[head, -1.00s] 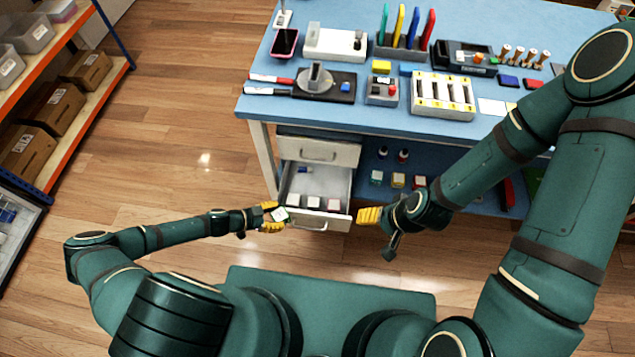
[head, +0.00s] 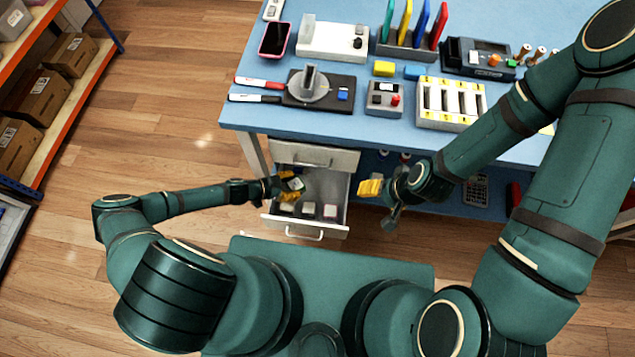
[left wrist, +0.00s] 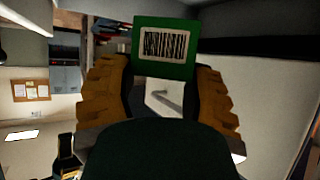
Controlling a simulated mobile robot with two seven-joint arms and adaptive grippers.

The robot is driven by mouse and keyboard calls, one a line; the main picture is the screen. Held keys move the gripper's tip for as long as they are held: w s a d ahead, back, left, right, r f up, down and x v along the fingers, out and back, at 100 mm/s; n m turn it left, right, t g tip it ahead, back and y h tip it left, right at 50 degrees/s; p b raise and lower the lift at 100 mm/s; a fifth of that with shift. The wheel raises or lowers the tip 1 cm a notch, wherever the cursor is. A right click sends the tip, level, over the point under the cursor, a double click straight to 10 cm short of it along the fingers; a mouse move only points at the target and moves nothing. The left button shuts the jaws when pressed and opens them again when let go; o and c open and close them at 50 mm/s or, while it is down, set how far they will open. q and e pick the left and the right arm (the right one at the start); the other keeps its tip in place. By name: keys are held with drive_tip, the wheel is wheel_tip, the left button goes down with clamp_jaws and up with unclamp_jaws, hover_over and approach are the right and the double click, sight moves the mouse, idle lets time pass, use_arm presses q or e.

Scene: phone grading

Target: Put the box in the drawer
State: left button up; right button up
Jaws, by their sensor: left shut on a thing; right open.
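My left gripper (head: 290,187) is shut on a small box (head: 296,184) in the head view, over the left part of the open drawer (head: 337,215). In the left wrist view the box (left wrist: 165,50) is green with a white barcode label, between the yellow fingers. Several small boxes lie in the drawer near its front. My right gripper (head: 370,188) is open and empty, just right of the drawer. Whether the held box touches the drawer is hard to tell.
A shut drawer (head: 312,157) is directly above the open one. The blue tabletop (head: 350,130) overhangs both and holds a phone (head: 275,39), markers and devices. A shelf with cardboard boxes (head: 40,95) stands at the left. The back of the open drawer looks clear.

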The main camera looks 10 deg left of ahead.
use_arm(q)
drive_tip(key=b+x, duration=0.2)
drive_tip(key=x, duration=0.8)
drive_tip(key=shift+d+f, duration=0.2)
drive_tip(key=shift+f, duration=0.1)
drive_tip(key=shift+w+f, duration=0.15)
drive_tip(key=shift+f, duration=0.35)
drive_tip(key=shift+f, duration=0.1)
drive_tip(key=o, duration=0.9)
